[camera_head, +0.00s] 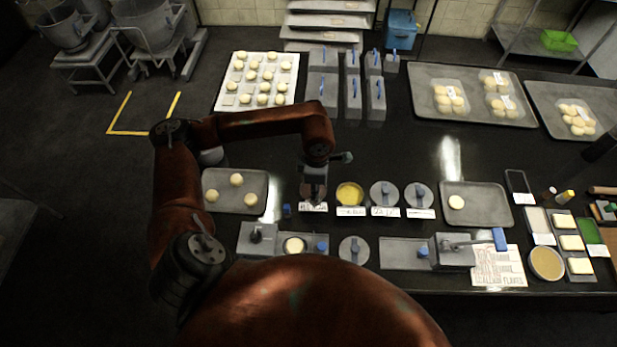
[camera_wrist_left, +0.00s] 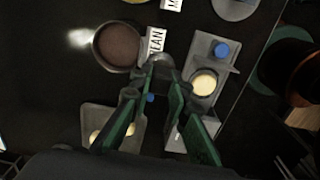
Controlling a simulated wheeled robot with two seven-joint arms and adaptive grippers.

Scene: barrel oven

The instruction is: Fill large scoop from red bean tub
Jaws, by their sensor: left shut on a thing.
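The red bean tub (camera_wrist_left: 117,46) is a round tub of dark brown-red filling. It shows in the left wrist view at the upper left, with a white label (camera_wrist_left: 156,42) ending in "EAN" beside it. My left gripper (camera_wrist_left: 155,80) has green-sided fingers and is shut on a small grey metal thing, which looks like the scoop (camera_wrist_left: 161,64). Its bowl is hard to make out and I cannot tell whether it holds filling. In the head view my left gripper (camera_head: 314,196) hangs over the tub's place and mostly hides the tub. My right gripper is not in view.
A yellow tub (camera_head: 350,194) and two lidded tubs (camera_head: 384,193) (camera_head: 419,194) stand to the right. A bun tray (camera_head: 262,190) lies left, and a small blue object (camera_head: 287,210) is close by. Grey stations (camera_head: 257,238) line the front edge.

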